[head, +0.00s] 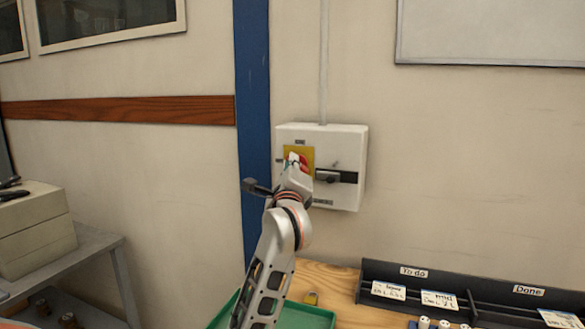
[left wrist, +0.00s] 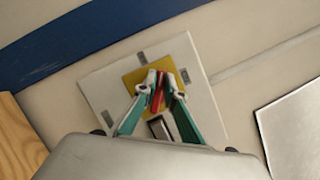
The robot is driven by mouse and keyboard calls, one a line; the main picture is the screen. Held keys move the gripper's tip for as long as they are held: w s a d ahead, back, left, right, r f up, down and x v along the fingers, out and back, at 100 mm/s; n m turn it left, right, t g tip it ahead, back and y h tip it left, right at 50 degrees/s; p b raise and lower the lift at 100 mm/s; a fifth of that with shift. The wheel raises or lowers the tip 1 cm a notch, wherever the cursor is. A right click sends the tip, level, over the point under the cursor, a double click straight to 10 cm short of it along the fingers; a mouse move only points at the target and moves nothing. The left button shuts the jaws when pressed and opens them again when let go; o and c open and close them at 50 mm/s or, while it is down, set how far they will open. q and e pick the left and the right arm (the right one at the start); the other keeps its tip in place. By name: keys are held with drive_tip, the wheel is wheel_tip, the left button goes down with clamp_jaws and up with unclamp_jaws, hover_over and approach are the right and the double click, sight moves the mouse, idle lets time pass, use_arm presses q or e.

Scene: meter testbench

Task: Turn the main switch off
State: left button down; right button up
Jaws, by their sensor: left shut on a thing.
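The main switch is a red knob (head: 303,160) on a yellow plate (head: 292,153), on the left part of a white wall box (head: 345,143). My left gripper (head: 294,163) is at the knob and hides part of it in the head view. In the left wrist view the gripper (left wrist: 161,88) is shut on the red knob (left wrist: 157,98), one finger on each side, in front of the yellow plate (left wrist: 134,80). My right gripper is not in view.
A blue post (head: 252,90) runs beside the box's left side. Below are a wooden bench (head: 335,289), a green tray (head: 314,318) and a black rack (head: 372,270) labelled "To do" and "Done".

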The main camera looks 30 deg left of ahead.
use_arm(q)
drive_tip(key=n+g+b, duration=0.1)
drive_tip(key=n, duration=0.1)
drive_tip(key=n+g, duration=0.1)
drive_tip(key=n, duration=0.2)
drive_tip(key=n+b, duration=0.1)
drive_tip(key=n, duration=0.1)
drive_tip(key=shift+a+f+g+b, duration=0.15)
drive_tip(key=shift+f+g+b, duration=0.15)
drive_tip(key=shift+f+g, duration=0.1)
drive_tip(key=shift+n, duration=0.3)
